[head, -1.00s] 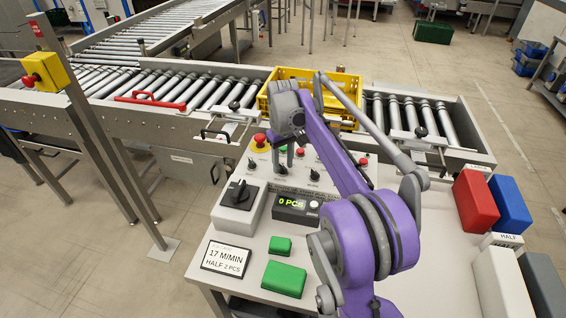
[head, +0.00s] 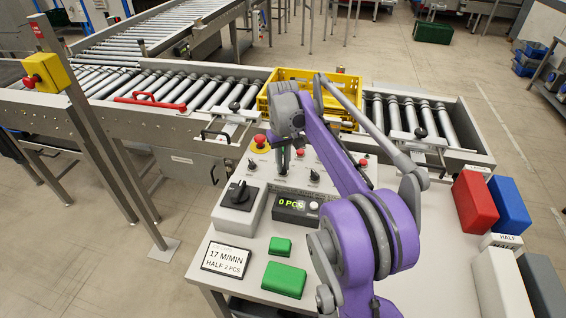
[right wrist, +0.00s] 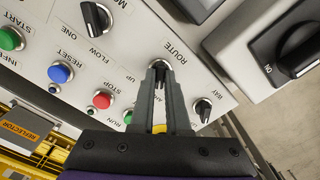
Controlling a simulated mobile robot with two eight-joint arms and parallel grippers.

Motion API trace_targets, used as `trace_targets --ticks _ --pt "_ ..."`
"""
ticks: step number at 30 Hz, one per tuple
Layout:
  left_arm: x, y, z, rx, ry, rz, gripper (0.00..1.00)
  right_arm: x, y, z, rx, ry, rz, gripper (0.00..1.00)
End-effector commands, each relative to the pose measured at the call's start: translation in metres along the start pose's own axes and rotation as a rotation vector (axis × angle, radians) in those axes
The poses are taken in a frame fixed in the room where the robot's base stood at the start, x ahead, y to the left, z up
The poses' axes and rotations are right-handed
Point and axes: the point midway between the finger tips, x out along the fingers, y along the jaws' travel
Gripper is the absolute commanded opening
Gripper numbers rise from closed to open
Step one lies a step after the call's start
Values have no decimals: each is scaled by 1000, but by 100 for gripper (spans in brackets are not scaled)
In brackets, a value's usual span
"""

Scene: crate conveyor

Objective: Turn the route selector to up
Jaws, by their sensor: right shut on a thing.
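The route selector (right wrist: 160,65) is a small black knob with a pale pointer line, beside the printed word ROUTE in the right wrist view. The word UP is printed to its left, near the red button. My right gripper (right wrist: 159,75) is shut on the knob, with a grey finger on each side of it. In the head view my right gripper (head: 283,168) reaches down to the control panel (head: 268,186), and the gripper hides the route knob there. My left gripper is in neither view.
A larger black rotary switch (head: 238,193) stands at the panel's left. A yellow crate (head: 345,88) sits on the conveyor behind.

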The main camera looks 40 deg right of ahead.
Motion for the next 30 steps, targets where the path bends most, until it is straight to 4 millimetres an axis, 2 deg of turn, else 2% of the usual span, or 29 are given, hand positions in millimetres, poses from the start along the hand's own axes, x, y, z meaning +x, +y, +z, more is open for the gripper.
trace_targets --ticks 30 --pt "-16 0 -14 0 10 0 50 -1 0 0 941 0 0 0"
